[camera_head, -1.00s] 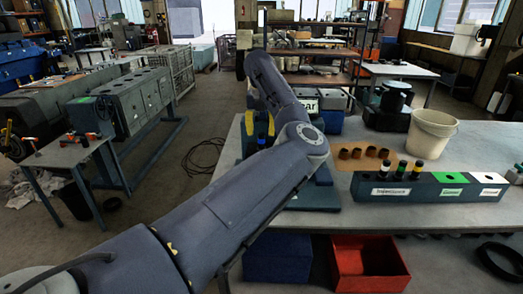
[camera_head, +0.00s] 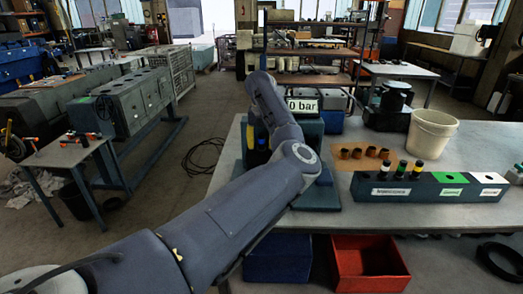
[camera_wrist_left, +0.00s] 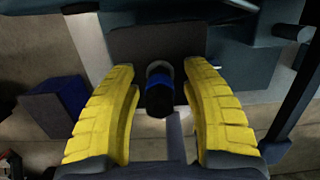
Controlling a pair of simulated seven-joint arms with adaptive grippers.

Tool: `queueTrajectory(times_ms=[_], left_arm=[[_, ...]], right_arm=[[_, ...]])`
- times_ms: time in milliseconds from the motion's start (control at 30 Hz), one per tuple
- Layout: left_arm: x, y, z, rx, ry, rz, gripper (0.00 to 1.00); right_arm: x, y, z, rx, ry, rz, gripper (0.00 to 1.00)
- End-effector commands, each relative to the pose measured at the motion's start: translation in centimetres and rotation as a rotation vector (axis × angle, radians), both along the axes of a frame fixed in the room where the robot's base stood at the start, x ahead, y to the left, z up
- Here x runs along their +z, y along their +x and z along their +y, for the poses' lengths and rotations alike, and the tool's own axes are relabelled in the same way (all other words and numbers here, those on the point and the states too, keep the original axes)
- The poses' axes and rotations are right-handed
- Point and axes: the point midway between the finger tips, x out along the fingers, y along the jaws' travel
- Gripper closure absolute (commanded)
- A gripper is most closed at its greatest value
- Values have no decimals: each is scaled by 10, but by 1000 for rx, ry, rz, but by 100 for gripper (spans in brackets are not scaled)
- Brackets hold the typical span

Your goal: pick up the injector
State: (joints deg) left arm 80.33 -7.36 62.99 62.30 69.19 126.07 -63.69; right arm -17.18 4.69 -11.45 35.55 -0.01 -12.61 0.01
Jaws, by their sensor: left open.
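An injector (camera_wrist_left: 157,90) with a blue band and a dark end stands between my left fingers in the left wrist view. In the head view the blue-banded injector (camera_head: 262,144) shows small at the test stand (camera_head: 312,140), partly hidden by my left arm. My left gripper (camera_wrist_left: 157,68) is open, with one yellow finger on each side of the injector and a visible gap to both. My right gripper is not in view.
A long rack (camera_head: 430,187) on the bench (camera_head: 350,215) holds several upright injectors and has green and white sections. Copper-coloured rings (camera_head: 365,153) lie behind it, and a white bucket (camera_head: 432,133) stands further back. Blue and red bins (camera_head: 370,265) sit below the bench edge.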

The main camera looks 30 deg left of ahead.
Motion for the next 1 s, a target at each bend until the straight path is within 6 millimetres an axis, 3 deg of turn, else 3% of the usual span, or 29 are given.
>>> queueTrajectory(times_ms=[67,500,1000], left_arm=[[0,0,0,0,0,0,52],[0,0,0,0,0,0,100],[1,0,0,0,0,-1,100]], right_arm=[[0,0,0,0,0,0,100],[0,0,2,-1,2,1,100],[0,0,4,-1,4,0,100]])
